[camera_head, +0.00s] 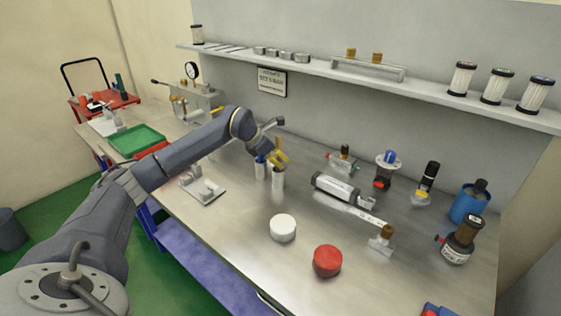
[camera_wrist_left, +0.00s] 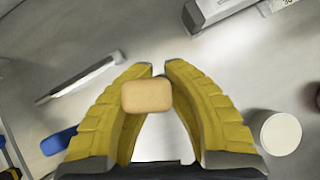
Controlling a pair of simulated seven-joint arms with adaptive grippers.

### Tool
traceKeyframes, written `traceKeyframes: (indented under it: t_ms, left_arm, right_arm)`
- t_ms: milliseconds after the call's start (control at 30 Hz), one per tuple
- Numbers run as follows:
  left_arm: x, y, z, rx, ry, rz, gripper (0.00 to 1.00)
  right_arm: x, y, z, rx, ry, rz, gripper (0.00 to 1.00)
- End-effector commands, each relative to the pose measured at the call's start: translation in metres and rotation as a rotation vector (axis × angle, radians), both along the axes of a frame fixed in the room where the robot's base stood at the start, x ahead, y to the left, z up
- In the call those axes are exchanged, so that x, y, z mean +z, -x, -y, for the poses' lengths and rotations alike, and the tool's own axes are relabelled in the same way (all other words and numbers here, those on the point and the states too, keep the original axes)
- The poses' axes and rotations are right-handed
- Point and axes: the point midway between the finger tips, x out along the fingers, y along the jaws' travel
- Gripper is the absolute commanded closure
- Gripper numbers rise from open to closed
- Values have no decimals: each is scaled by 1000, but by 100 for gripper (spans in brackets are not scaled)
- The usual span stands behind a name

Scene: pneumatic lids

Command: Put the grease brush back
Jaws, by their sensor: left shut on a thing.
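My left gripper (camera_head: 280,158) is over the middle of the bench, just above a pale upright cup (camera_head: 278,180). In the left wrist view its yellow fingers (camera_wrist_left: 160,78) are closed in on a tan, rounded block, which I take to be the grease brush (camera_wrist_left: 146,97). The rest of the brush is hidden by the fingers, and I cannot tell whether it reaches into the cup. My right gripper is not in view.
A white round lid (camera_head: 283,228) and a red one (camera_head: 327,261) lie in front. A grey cylinder (camera_head: 336,188) and several fittings stand to the right. A metal plate (camera_head: 203,193) with a bracket lies left. A green tray (camera_head: 136,140) is farther left.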

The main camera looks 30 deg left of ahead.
Motion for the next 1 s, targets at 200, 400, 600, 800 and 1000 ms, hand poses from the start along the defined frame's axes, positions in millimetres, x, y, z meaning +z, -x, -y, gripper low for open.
traceKeyframes:
  t_ms: [200, 400, 600, 800, 1000]
  left_arm:
    - [-4, 0, 0, 0, 0, 1, 100]
    - [-6, 0, 0, 0, 0, 0, 100]
    - [-11, 0, 0, 0, 0, 1, 100]
    - [-15, 0, 0, -1, 0, 1, 100]
    - [-16, 0, 0, 0, 0, 1, 77]
  right_arm:
    - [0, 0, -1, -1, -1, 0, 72]
    - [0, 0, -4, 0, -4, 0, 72]
    - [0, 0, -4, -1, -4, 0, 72]
    - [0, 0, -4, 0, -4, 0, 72]
    - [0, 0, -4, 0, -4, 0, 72]
